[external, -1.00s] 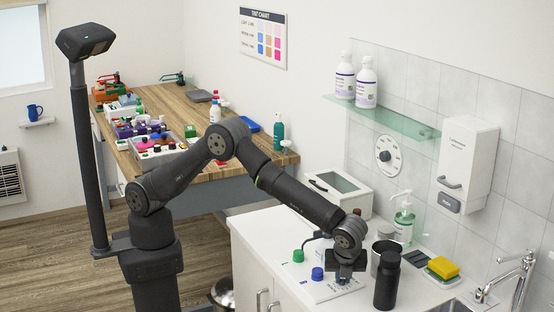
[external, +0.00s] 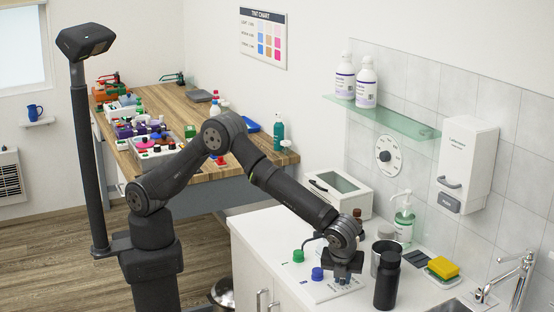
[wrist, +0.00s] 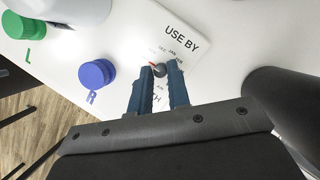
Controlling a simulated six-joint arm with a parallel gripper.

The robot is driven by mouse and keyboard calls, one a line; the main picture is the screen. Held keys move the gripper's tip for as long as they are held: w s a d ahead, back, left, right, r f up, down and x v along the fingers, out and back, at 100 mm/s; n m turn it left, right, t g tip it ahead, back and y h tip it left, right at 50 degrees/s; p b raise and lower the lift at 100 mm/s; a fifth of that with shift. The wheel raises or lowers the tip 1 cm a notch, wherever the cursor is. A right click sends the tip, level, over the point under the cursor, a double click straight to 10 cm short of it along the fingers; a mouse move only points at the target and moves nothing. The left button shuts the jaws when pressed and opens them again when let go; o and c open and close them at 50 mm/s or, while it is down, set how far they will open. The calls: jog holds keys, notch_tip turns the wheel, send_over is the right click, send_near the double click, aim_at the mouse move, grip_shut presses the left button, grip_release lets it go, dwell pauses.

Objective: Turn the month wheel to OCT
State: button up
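The month wheel is a small dark knob (wrist: 159,71) with a red pointer, on a white board (wrist: 196,66) headed USE BY. The red pointer points to the upper left in the wrist view. JAN is among the small month labels above and right of the knob; the label at the pointer is too faint to read. My gripper (wrist: 160,75) has its two blue fingertips on either side of the knob, which fills the gap between them. In the external view, my gripper (external: 343,277) is low over the board (external: 322,289); the knob is hidden there.
A green cap (external: 298,256) and a blue cap (external: 318,274) stand left of my gripper, marked L and R in the wrist view. A white case (external: 340,193) is behind.

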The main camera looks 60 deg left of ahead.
jog(key=o, duration=0.3)
jog(key=shift+o, duration=0.2)
jog(key=shift+r, duration=0.1)
jog(key=v, duration=1.7)
jog(key=shift+s+d, duration=0.1)
jog(key=shift+d, duration=0.05)
jog(key=x, duration=1.7)
